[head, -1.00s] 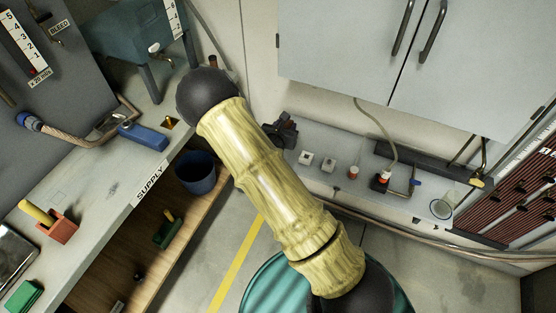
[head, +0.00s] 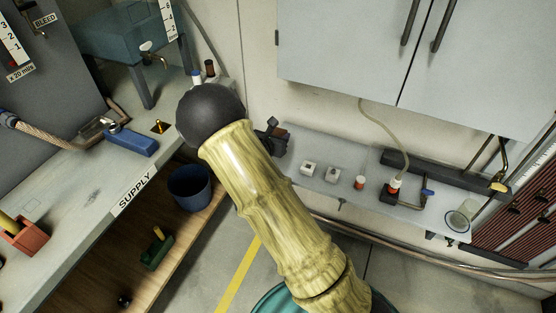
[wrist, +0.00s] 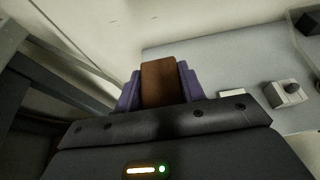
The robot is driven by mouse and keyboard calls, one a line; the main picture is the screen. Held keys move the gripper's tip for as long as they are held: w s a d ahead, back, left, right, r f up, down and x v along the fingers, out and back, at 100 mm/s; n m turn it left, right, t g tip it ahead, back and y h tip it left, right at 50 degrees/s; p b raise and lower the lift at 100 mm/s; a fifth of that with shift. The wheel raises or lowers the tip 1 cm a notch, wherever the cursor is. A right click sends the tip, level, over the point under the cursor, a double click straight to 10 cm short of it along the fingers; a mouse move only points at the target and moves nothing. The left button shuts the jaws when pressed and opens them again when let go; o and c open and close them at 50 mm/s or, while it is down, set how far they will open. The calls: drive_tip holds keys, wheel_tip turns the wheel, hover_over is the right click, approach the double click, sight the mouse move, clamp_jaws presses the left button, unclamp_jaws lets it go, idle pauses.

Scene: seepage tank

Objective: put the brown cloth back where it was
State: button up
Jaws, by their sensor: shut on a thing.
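My gripper (wrist: 158,82) shows in the wrist view with its purple fingers closed on both sides of the brown cloth (wrist: 158,84). The cloth looks like a flat, upright brown piece between them. Beyond it is a pale grey shelf top (wrist: 205,62); I cannot tell whether the cloth touches it. In the head view my arm crosses the middle and hides much of what lies behind it. A small dark shape with a brown patch shows just past the arm at the shelf's left end; it is too small to tell clearly.
The wall shelf (head: 345,190) carries white switch boxes (head: 310,168), a red-capped item (head: 360,182) and a glass (head: 460,216). Grey cabinets (head: 350,45) hang above. At left stands the supply bench (head: 60,200) with a blue block (head: 131,142); a blue bucket (head: 190,187) is below.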

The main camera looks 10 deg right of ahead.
wheel_tip(320, 180, down, 6)
drive_tip(key=shift+r+b, duration=0.1)
drive_tip(key=shift+b, duration=0.2)
drive_tip(key=shift+f, duration=1.85)
drive_tip(key=shift+f+b, duration=0.15)
drive_tip(key=shift+b, duration=0.2)
drive_tip(key=o, duration=0.9)
